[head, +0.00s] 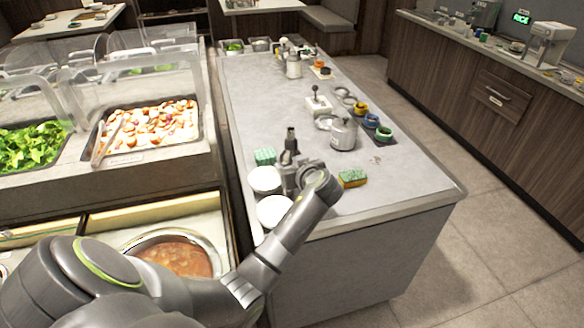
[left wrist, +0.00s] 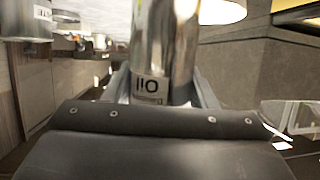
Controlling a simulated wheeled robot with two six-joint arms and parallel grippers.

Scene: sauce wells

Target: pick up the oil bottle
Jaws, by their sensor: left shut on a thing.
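The oil bottle (head: 290,157) is a metal bottle with a dark pourer on top, at the near left part of the grey counter. It looks upright. My left gripper (head: 299,174) reaches it from the near side and is shut on it. In the left wrist view the shiny bottle (left wrist: 165,40) stands between the fingers, with its white label turned upside down. I cannot tell whether its base touches the counter. My right gripper is not in view.
White round dishes (head: 274,212) sit close left of the gripper. A green-and-yellow sponge (head: 352,178) lies to its right. The counter's (head: 410,180) near right part is clear.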

